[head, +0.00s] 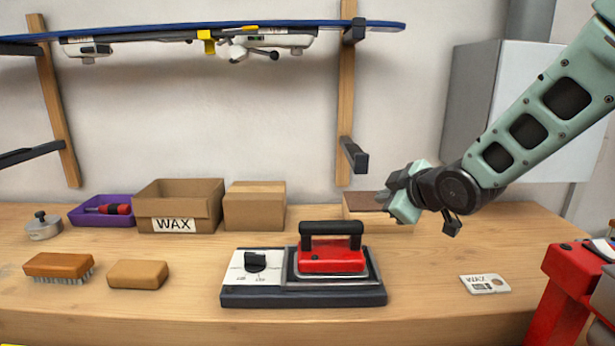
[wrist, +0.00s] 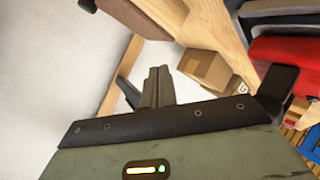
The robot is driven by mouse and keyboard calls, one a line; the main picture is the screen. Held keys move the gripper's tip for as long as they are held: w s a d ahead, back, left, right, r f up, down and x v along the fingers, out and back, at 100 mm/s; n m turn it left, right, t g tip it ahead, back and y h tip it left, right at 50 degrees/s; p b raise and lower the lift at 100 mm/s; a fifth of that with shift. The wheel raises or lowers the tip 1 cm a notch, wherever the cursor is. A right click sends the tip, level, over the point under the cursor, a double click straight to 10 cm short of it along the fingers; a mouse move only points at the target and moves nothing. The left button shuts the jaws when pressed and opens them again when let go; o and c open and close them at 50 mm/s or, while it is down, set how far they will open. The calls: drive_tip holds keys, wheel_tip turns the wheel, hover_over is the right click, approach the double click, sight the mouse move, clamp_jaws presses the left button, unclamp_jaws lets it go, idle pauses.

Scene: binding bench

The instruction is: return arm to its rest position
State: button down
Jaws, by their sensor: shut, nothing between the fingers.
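My gripper (head: 388,197) is raised over the back right of the wooden bench, at the end of my arm, which reaches in from the upper right. In the wrist view its fingers (wrist: 157,86) are closed together with nothing between them.
An open WAX box (head: 165,200), a closed carton (head: 254,208) and a purple tray (head: 88,214) stand at the back left. A brush (head: 58,265) and tan block (head: 138,274) lie in front. A WAX card (head: 485,284) lies right. A red stand (head: 560,290) is at lower right.

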drive_tip(key=s+f+m+g+h+p, duration=0.1)
drive_tip(key=s+g, duration=0.3)
drive_tip(key=s, duration=0.8)
drive_tip(key=s+a+f+m+g+h+p, duration=0.1)
drive_tip(key=s+f+m+g, duration=0.1)
drive_tip(key=s, duration=1)
drive_tip(key=s+a+f+m+g+h+p, duration=0.1)
drive_tip(key=s+g, duration=0.4)
drive_tip(key=s, duration=0.7)
drive_tip(key=shift+s+a+f+m+g+h, duration=0.1)
drive_tip(key=shift+a+m+g+h, duration=0.1)
drive_tip(key=shift+m, duration=0.1)
drive_tip(key=shift+a+f+m+g+h, duration=0.1)
drive_tip(key=shift+m+h, duration=0.1)
drive_tip(key=shift+m, duration=0.1)
drive_tip(key=shift+d, duration=0.1)
